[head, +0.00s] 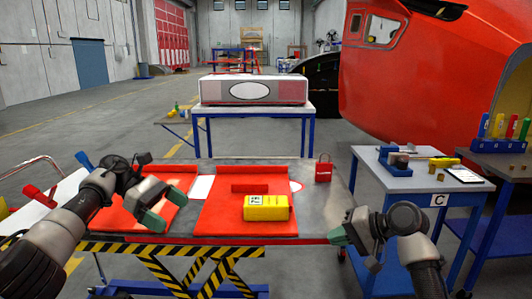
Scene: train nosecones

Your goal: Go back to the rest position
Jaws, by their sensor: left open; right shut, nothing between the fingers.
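My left gripper (162,208) is open over the left part of the work table (322,202), with no object between its green-tipped fingers. Its arm comes in from the lower left. My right gripper (340,235) is shut and empty at the table's front right corner. Its arm comes in from the lower right. A yellow box (266,208) lies on the right-hand red mat (225,218), between the two grippers and apart from both. A second red mat (120,216) lies partly hidden under my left arm.
A red padlock-shaped item (323,169) stands at the table's back right. A side table (386,170) marked C stands to the right, and a blue-legged table (201,113) bears a long box (254,90) behind. A large red train nose (440,75) fills the upper right.

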